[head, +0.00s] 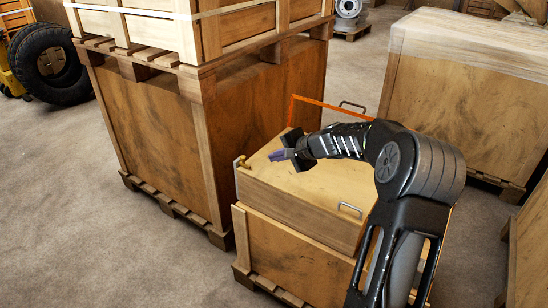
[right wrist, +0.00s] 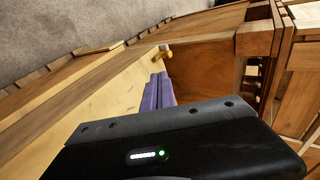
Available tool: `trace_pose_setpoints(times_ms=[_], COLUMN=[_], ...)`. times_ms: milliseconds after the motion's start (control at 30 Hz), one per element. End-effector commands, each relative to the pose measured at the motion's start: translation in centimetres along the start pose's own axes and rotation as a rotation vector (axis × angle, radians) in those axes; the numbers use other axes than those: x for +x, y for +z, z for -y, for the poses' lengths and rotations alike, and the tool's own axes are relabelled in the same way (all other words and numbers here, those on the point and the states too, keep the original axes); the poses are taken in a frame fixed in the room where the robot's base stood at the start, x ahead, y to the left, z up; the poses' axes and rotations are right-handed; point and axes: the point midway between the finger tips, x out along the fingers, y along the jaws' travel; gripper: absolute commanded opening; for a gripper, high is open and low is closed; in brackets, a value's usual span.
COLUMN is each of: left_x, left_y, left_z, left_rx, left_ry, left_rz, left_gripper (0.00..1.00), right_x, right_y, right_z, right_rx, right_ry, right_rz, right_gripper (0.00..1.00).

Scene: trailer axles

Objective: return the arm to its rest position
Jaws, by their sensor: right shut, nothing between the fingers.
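My right gripper (head: 278,155) is shut and empty. It hangs over the light wooden lid of a crate (head: 300,188), with the arm coming in from the right. In the right wrist view its purple fingers (right wrist: 158,92) lie side by side, with the crate's lid behind them. I cannot tell how far above the lid they are. My left gripper is not in view.
A tall wooden crate (head: 160,120) stands left of the lidded crate. Another wrapped crate (head: 450,95) stands at the right. The lid has metal handles (head: 350,208). Tyres (head: 45,62) are at the upper left. The grey floor (head: 80,220) at the left is clear.

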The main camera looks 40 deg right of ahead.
Motion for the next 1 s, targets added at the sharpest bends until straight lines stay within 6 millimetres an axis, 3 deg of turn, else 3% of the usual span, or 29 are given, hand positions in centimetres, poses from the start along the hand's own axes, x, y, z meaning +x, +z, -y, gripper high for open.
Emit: trace_pose_setpoints(times_ms=[400, 567, 667, 767, 900, 1000], left_x=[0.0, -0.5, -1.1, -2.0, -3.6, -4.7], left_y=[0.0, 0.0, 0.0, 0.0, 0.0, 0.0], left_z=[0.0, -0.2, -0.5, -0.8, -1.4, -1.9], left_rx=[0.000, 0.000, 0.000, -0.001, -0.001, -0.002], left_ry=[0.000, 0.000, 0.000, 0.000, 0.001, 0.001], left_rz=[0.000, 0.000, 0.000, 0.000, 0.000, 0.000], left_gripper=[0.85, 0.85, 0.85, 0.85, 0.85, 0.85], right_x=[0.1, 1.7, 3.7, 6.1, 8.4, 8.4], right_y=[0.1, 2.0, 4.8, 9.4, 18.2, 25.0], right_z=[-0.1, -1.6, -4.1, -7.8, -14.3, -19.2], right_rx=[-0.001, -0.015, -0.045, -0.103, -0.247, -0.389], right_ry=[0.003, 0.046, 0.112, 0.204, 0.347, 0.432], right_rz=[0.001, 0.026, 0.061, 0.115, 0.220, 0.310], right_gripper=[0.00, 0.00, 0.00, 0.00, 0.00, 0.00])
